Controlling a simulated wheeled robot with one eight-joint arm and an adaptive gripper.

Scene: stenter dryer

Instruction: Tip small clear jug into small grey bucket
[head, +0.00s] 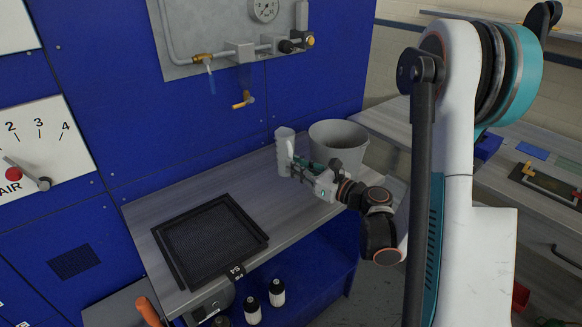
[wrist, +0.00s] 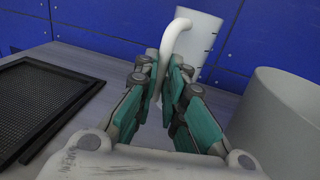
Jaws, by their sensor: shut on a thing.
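The small clear jug (head: 284,150) looks whitish and translucent and stands near upright at my gripper's tip. In the wrist view the jug (wrist: 198,40) has dark marks on its side and a curved handle toward me. My gripper (head: 302,167) is shut on the jug's handle; its teal fingers (wrist: 168,82) close on both sides of it. The small grey bucket (head: 338,136) stands on the bench just right of the jug, with its mouth open upward. It also shows at the right of the wrist view (wrist: 277,125). Whether the jug touches the bench is unclear.
A black mesh tray (head: 210,240) lies on the grey bench (head: 160,214) to the left. A blue panel wall (head: 110,110) with pipes and a yellow-handled valve (head: 243,100) rises behind. Bottles (head: 277,292) stand below the bench. Another worktop (head: 500,178) is at right.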

